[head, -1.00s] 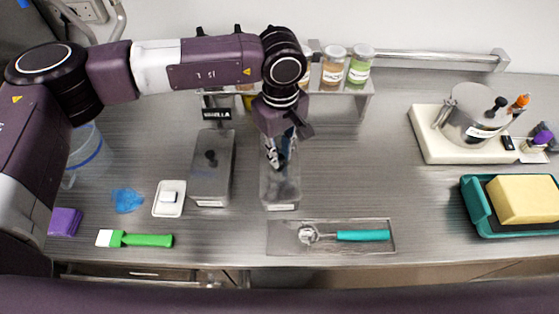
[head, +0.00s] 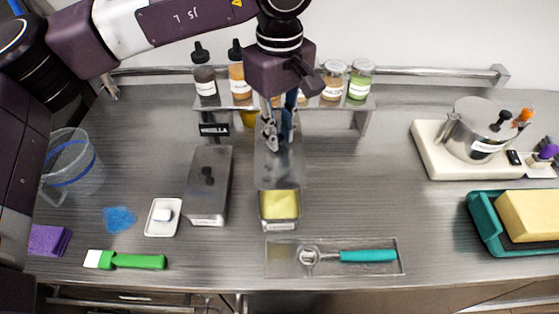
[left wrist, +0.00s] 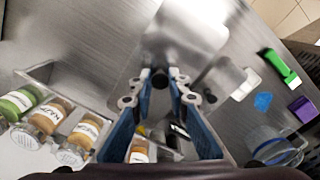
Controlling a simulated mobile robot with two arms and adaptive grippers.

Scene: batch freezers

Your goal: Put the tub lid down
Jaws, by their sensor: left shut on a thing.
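My left gripper (head: 277,140) is shut on the knob of a grey metal tub lid (head: 280,170). The lid is lifted and held over the back part of an open metal tub (head: 280,225). Yellow contents show at the tub's front; the lid hides the rest. In the left wrist view, the fingertips (left wrist: 160,84) close on the dark knob (left wrist: 160,76), with the blurred lid (left wrist: 185,38) beyond. My right gripper is not in view.
A second tub with its lid on (head: 208,190) stands left. A scoop (head: 365,256) lies on a flat tray (head: 275,268) in front. A shelf with bottles and jars (head: 333,80) stands behind. Counter to the right, before the white-based pot (head: 475,130), is clear.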

